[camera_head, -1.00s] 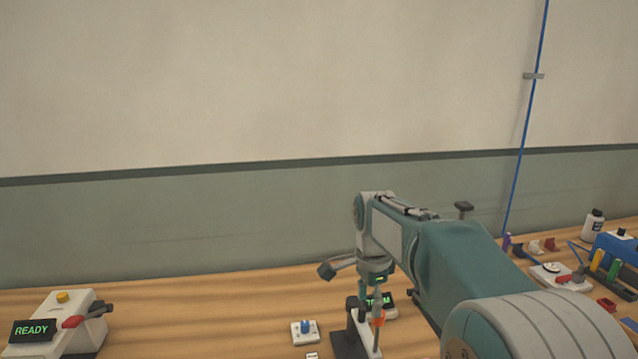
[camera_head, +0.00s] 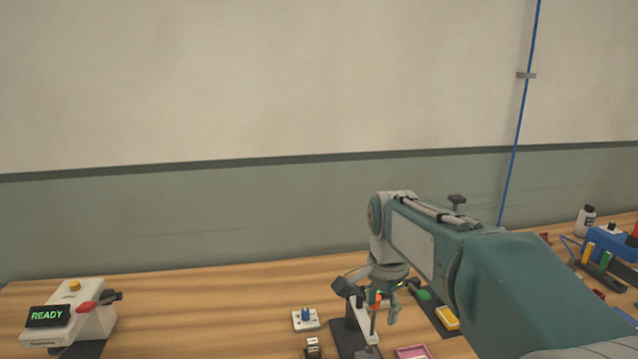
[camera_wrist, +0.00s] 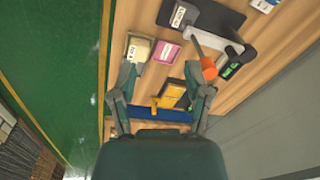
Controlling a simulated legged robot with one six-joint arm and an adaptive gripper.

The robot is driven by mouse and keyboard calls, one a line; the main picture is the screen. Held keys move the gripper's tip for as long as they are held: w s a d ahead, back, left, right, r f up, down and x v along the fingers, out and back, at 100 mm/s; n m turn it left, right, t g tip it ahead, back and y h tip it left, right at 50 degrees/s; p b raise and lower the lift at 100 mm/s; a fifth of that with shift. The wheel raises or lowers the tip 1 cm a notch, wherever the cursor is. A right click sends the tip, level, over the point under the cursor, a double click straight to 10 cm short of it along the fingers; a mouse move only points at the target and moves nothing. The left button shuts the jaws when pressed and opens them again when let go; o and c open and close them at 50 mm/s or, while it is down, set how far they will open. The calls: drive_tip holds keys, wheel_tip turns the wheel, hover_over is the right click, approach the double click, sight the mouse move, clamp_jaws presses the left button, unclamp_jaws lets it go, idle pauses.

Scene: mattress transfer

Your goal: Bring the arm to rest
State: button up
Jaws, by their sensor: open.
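My gripper (camera_head: 385,300) hangs from my bent arm over the wooden bench, just right of a black-and-white stand (camera_head: 362,325) with an orange part. In the wrist view my gripper (camera_wrist: 160,78) has its two fingers spread apart, with nothing held between them. Below the fingers lie a yellow item (camera_wrist: 172,92), a pink tray (camera_wrist: 165,52) and a pale labelled box (camera_wrist: 139,48). The stand's orange part (camera_wrist: 209,68) is close to the right finger; I cannot tell whether they touch.
A machine reading READY (camera_head: 82,311) stands at the left. A small blue-knobbed box (camera_head: 305,319) sits left of the stand. A blue holder (camera_head: 612,240) and a white bottle (camera_head: 586,220) are at the far right. The bench between the machine and knobbed box is clear.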

drive_tip(key=s+d+f+n+t, duration=0.1)
drive_tip(key=s+n, duration=0.4)
drive_tip(key=s, duration=0.6)
drive_tip(key=s+d+n+t, duration=0.3)
drive_tip(key=s+n, duration=0.3)
drive_tip(key=s, duration=0.5)
drive_tip(key=shift+s+f+t, duration=0.25)
drive_tip(key=shift+f+t, duration=0.05)
drive_tip(key=shift+f, duration=0.05)
